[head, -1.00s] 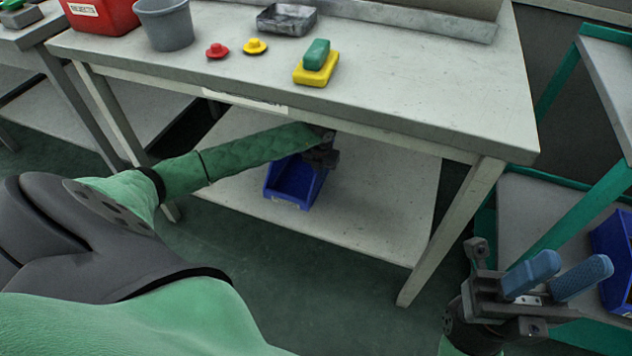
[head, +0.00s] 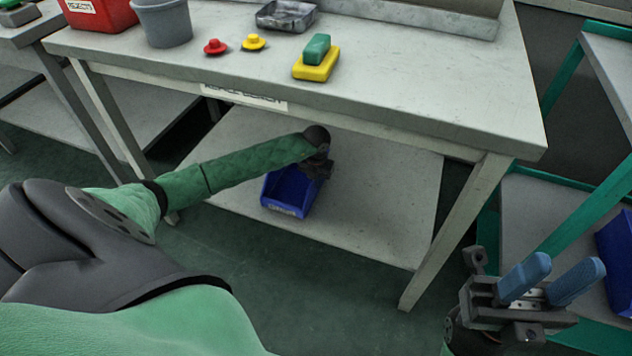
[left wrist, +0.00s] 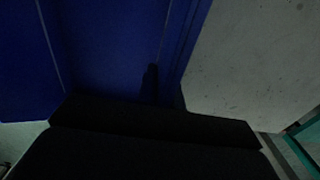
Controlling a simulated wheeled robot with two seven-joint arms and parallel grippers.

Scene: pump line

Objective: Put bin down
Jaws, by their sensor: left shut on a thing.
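The blue bin (head: 290,192) is at the lower shelf (head: 370,208) of the workbench, near its front edge. I cannot tell whether its base touches the shelf. My left gripper (head: 316,172) is shut on the bin at its right back side, with the fingertips mostly hidden. In the left wrist view the bin's blue wall (left wrist: 110,45) fills the upper left, above the dark gripper body. My right gripper (head: 550,280) is at the lower right, open and empty, with its two blue fingers apart.
The bench top (head: 420,105) is above my left arm and holds a red bin (head: 100,14), a grey bucket (head: 165,22), red and yellow knobs, a sponge (head: 316,64) and a metal tray (head: 287,16). A bench leg (head: 455,230) stands left of my right gripper. Another blue bin (head: 617,245) is at the right.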

